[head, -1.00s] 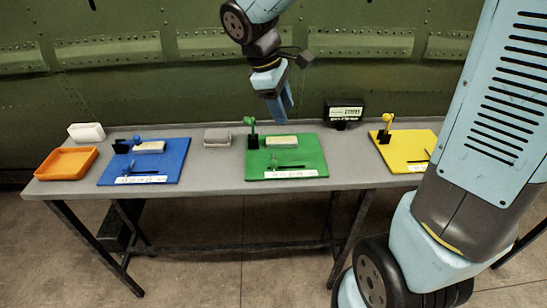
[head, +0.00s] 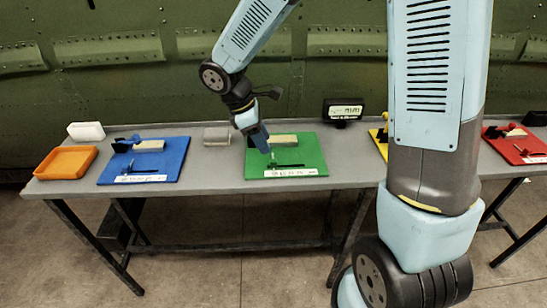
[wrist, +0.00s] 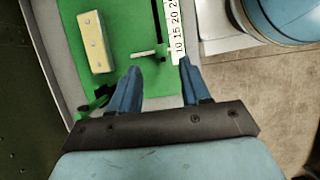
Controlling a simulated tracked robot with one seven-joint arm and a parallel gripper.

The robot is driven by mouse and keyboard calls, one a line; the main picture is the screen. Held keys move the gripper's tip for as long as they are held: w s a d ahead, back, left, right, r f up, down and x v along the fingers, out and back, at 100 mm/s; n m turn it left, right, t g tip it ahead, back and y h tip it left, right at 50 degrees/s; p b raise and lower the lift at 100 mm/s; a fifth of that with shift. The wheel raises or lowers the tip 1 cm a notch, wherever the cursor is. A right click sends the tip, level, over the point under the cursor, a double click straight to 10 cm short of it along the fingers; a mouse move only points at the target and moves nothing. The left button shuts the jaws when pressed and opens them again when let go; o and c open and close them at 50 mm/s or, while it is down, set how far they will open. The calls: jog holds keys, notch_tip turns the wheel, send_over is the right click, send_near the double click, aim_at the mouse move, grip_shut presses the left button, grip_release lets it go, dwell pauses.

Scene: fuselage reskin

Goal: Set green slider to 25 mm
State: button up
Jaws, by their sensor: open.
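The green board (head: 310,150) lies on the grey table and carries a dark slot with a white scale strip (head: 290,172) along its front edge. In the wrist view the scale (wrist: 175,30) shows marks such as 10, 15 and 20. The slider's pale handle (wrist: 145,53) sticks out beside the dark slot (wrist: 158,22), near the low-number end. My gripper (wrist: 158,80) is open and empty, its two blue fingers spread just short of the handle.
A beige block (wrist: 95,42) and a green lever (wrist: 95,102) are on the same board. A blue board (head: 170,165) and orange tray (head: 66,162) lie left, a grey block (head: 217,136) between boards. A black display (head: 344,110) stands behind. Yellow and red (head: 515,150) boards lie right.

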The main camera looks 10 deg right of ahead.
aim_at(275, 160)
jog(key=x, duration=0.7)
jog(key=shift+d+f, duration=0.1)
jog(key=shift+f, duration=0.25)
jog(key=shift+c, duration=0.2)
grip_shut()
